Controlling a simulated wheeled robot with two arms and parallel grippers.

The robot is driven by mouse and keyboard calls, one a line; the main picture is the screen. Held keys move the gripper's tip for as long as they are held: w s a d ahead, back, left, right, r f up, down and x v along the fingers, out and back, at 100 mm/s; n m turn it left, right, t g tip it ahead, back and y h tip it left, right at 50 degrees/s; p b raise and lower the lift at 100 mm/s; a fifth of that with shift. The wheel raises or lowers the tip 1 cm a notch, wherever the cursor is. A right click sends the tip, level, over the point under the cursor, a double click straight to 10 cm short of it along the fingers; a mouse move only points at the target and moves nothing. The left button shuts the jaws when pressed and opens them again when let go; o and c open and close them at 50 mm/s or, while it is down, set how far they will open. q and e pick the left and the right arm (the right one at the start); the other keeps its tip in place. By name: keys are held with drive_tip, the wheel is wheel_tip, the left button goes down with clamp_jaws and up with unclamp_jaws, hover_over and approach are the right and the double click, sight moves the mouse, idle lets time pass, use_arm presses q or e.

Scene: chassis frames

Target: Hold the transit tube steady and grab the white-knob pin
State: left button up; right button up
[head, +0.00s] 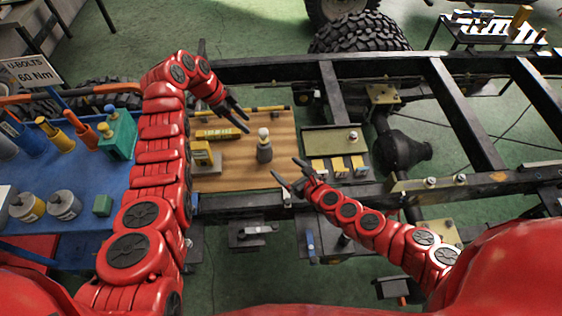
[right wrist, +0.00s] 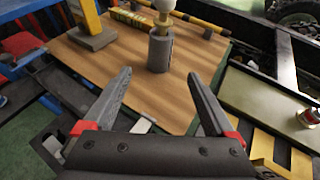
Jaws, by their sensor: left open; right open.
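The transit tube (head: 265,153) appears to be the grey upright cylinder on the wooden board. The white-knob pin (head: 263,132) stands in its top, with the pale round knob uppermost. In the right wrist view the tube (right wrist: 159,52) stands beyond my fingertips, and the knob (right wrist: 164,5) is cut by the top edge. My left gripper (head: 248,126) is open and empty, above and just left of the knob in the head view. My right gripper (head: 284,167) is open, its fingers (right wrist: 160,74) pointing towards the tube with a gap between. Neither gripper visibly touches the tube or pin.
A yellow block stand (head: 203,158) and a yellow labelled bar (head: 218,133) share the wooden board (head: 235,178). A tray (head: 335,142) with a small knobbed part and yellow tags is at right. Black chassis rails (head: 450,100) surround the board; a blue bench (head: 90,180) stands left.

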sight(269, 152)
drive_tip(key=x, duration=0.7)
drive_tip(key=shift+w+a+r, duration=0.15)
drive_tip(key=shift+w+a, duration=0.05)
drive_tip(key=shift+w, duration=0.2)
drive_tip(key=shift+w+f, duration=0.4)
drive_tip(key=shift+f, duration=0.25)
drive_tip(key=shift+w+f, duration=0.15)
drive_tip(key=shift+f, duration=0.35)
drive_tip(key=shift+w+a, duration=0.1)
drive_tip(key=shift+w, duration=0.05)
drive_tip(key=shift+w+a+r, duration=0.15)
drive_tip(key=shift+w+a, duration=0.35)
drive_tip(key=shift+w, duration=0.1)
drive_tip(key=shift+x, duration=2.35)
drive_tip(key=shift+w+a, duration=0.5)
drive_tip(key=shift+w, duration=0.1)
